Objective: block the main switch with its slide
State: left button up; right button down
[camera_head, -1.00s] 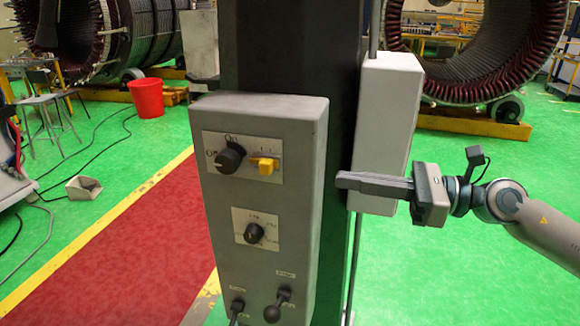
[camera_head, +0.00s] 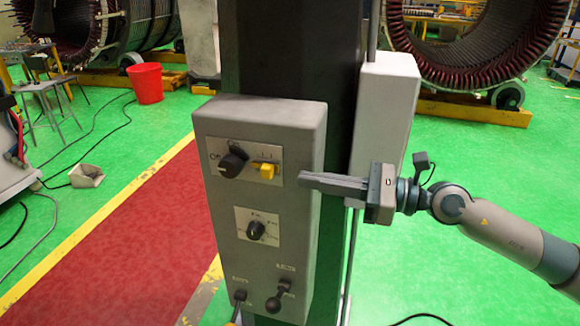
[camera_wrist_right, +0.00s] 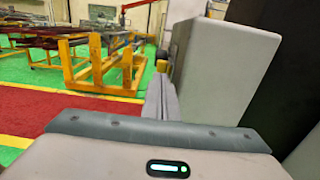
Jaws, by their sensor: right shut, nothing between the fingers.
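The grey control box (camera_head: 215,260) stands on a dark column. Its top plate bears the main switch, a black rotary knob (camera_head: 232,164), with Off and On labels. The yellow slide (camera_head: 267,171) sits right of the knob on the same plate. My right gripper (camera_head: 300,180) is shut and empty, its tips by the right edge of the box, right of the slide and slightly lower. In the right wrist view the shut fingers (camera_wrist_right: 160,98) point past the box side (camera_wrist_right: 215,75), with a small yellow piece beyond the tips. My left gripper is out of view.
A middle knob (camera_head: 256,231) and two lower levers (camera_head: 273,303) stick out of the box. A pale box (camera_head: 385,110) is behind my right gripper on the column. A red bucket (camera_head: 146,84) stands on the green floor at left.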

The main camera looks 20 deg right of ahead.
aim_at(272, 174)
jog(key=p+x, duration=0.2)
jog(key=x, duration=0.1)
jog(key=shift+w+a+r+p, duration=0.2)
jog(key=shift+a+p, duration=0.1)
jog(key=shift+p, duration=0.1)
jog(key=shift+w+a+f+p, duration=0.2)
jog(key=shift+w+a+p, duration=0.15)
jog(key=shift+a, duration=0.15)
